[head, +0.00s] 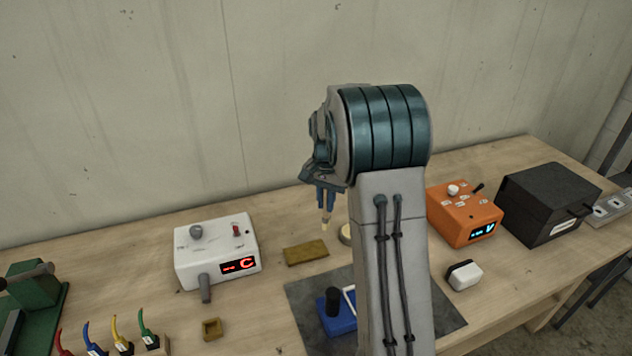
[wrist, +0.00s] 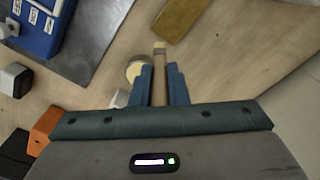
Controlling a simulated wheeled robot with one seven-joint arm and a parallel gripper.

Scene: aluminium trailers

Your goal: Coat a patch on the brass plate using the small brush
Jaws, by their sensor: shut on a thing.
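The brass plate (head: 306,252) lies flat on the wooden bench, right of the white box. It also shows at the top of the wrist view (wrist: 188,27). My gripper (head: 326,196) points down above the bench, beside the plate. In the wrist view my gripper's two blue fingers (wrist: 160,86) are shut on the small brush (wrist: 159,62). Its pale tip points towards the plate and looks apart from it. In the head view the brush (head: 325,222) hangs below the fingers. A round pale-topped container (head: 344,234) stands partly hidden behind my arm.
A white box with a red display (head: 216,254) stands left of the plate. A grey mat (head: 300,298) with a blue device (head: 336,316) lies in front. An orange box (head: 464,215), a black box (head: 548,205) and a white-and-black block (head: 464,275) are at right.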

